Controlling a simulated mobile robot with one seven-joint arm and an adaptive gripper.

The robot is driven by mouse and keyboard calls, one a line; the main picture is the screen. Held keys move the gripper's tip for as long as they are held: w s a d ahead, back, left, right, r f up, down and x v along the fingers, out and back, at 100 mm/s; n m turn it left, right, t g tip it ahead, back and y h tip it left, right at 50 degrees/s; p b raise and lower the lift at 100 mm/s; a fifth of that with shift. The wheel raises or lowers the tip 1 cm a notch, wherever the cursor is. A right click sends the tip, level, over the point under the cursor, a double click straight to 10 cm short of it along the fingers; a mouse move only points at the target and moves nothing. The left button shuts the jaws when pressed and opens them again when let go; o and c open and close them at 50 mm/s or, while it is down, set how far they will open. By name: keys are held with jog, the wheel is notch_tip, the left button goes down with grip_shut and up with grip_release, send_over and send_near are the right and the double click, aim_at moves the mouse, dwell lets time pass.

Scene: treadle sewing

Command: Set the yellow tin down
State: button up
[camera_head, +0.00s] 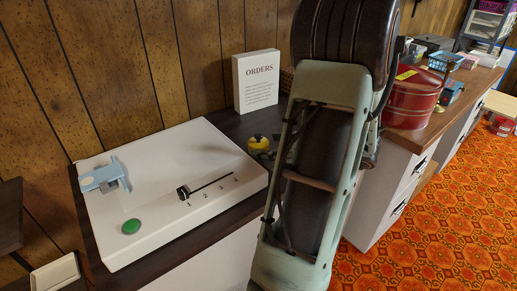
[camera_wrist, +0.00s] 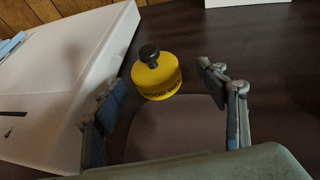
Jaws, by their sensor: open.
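The yellow tin (camera_wrist: 158,82) has a black knob on top and dark lettering on its side that reads "WOOD" and a partly legible second word. It stands upright on the dark tabletop (camera_wrist: 265,60), just beyond and between my fingertips in the wrist view. My gripper (camera_wrist: 162,98) is open, with one finger to each side and clear space between each finger and the tin. In the head view the tin (camera_head: 259,143) shows small beside my arm, which hides most of my gripper there.
A white panel (camera_head: 160,180) with a slider, a green button and a pale blue clamp lies left of the tin. A white "ORDERS" sign (camera_head: 257,80) stands behind it. A red canister (camera_head: 411,98) is to the right, past my arm. Bare tabletop shows right of the tin.

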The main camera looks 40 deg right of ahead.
aim_at(264, 144)
jog(key=x, duration=0.2)
jog(key=b+x, duration=0.1)
jog(key=x, duration=0.1)
jog(key=shift+w+a+r, duration=0.1)
jog(key=shift+a+r, duration=0.05)
jog(key=shift+a, duration=0.2)
jog(key=shift+r, duration=0.1)
jog(key=c, duration=1.5)
